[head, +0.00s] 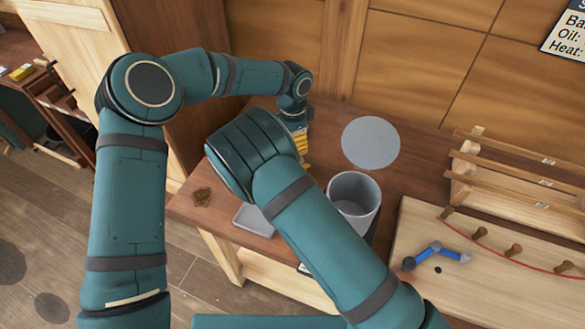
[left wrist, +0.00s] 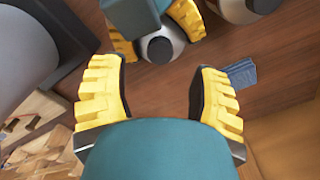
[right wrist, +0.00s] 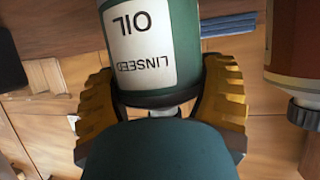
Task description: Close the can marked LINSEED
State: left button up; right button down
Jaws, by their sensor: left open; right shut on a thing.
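The LINSEED can (right wrist: 152,45), green with a white label, stands between the fingers of my right gripper (right wrist: 162,78), which is shut on it. In the left wrist view the can's pale top (left wrist: 172,38) has a dark round centre; I cannot tell if that is a cap or an open mouth. In the right wrist view a pale neck (right wrist: 165,112) shows, partly hidden by the gripper. My left gripper (left wrist: 158,78) is open and empty, close beside the can. In the head view the left gripper's yellow fingers (head: 300,140) show over the bench; my right arm hides the can and right gripper.
A red-brown can with a dark cap (right wrist: 302,112) stands close by the LINSEED can. A grey bin (head: 353,192), a grey disc (head: 370,142) and a shallow grey tray (head: 252,219) are on the bench. A pale pegged board (head: 470,285) and wooden rack (head: 500,175) fill the right side.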

pick_arm(q)
jog(key=n, duration=0.2)
jog(key=r+n, duration=0.1)
jog(key=n, duration=0.3)
jog(key=shift+r, duration=0.4)
jog(key=n, duration=0.2)
jog(key=r+n, duration=0.1)
jog(key=n, duration=0.3)
jog(key=shift+r+n, duration=0.3)
jog(key=shift+r, duration=0.05)
jog(key=shift+f, duration=4)
grip_shut()
